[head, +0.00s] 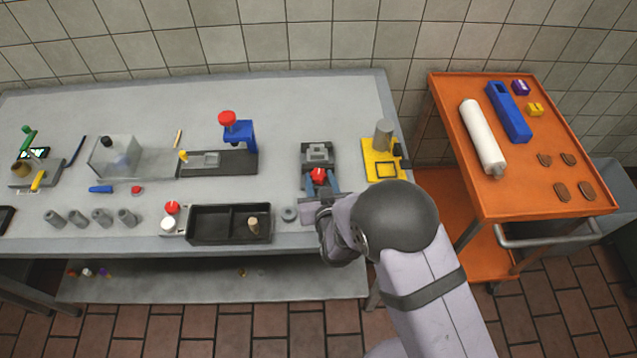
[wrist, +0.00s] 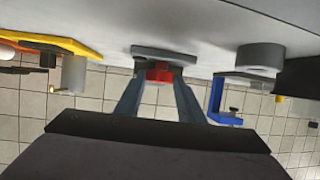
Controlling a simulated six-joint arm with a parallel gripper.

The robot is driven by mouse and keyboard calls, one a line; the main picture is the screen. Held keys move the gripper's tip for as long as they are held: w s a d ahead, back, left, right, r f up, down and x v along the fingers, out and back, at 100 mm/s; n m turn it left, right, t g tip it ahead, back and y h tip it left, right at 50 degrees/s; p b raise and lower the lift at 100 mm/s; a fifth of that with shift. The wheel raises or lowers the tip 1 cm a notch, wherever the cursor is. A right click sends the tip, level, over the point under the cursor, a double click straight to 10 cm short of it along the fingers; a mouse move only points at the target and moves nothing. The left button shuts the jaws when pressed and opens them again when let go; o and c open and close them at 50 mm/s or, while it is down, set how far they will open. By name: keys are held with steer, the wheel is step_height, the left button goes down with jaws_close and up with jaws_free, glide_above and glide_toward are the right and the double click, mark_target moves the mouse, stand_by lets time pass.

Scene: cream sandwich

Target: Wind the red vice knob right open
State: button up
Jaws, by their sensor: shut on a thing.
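The red vice knob (head: 318,175) is at the front of the grey vice (head: 317,152), near the right end of the table. My gripper (head: 319,187) comes in from the front, with its two blue-grey fingers on either side of the knob. In the wrist view the fingers of my gripper (wrist: 159,84) close in on the red knob (wrist: 159,73), and the grey vice plate (wrist: 165,54) shows just beyond it. My gripper is shut on the knob. I cannot tell how far the vice jaws stand apart.
A yellow fixture (head: 382,172) with a grey cylinder stands close on the right. A blue press with a red top (head: 239,131) stands behind left. The orange cart (head: 470,190) is further right.

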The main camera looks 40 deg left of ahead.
steer(key=shift+w+d+n+g+y+b, duration=0.1)
steer(key=shift+w+n+g+y+b, duration=0.15)
steer(key=shift+n+g+y+b, duration=0.45)
steer(key=shift+r, duration=0.1)
steer(key=shift+n, duration=0.3)
steer(key=o, duration=1)
steer(key=shift+o, duration=0.2)
steer(key=shift+s+d+r+b, duration=0.2)
steer(key=shift+s+d+b, duration=0.2)
steer(key=shift+d+b, duration=0.15)
steer(key=shift+b+v, duration=0.75)
steer(key=shift+v, duration=2.25)
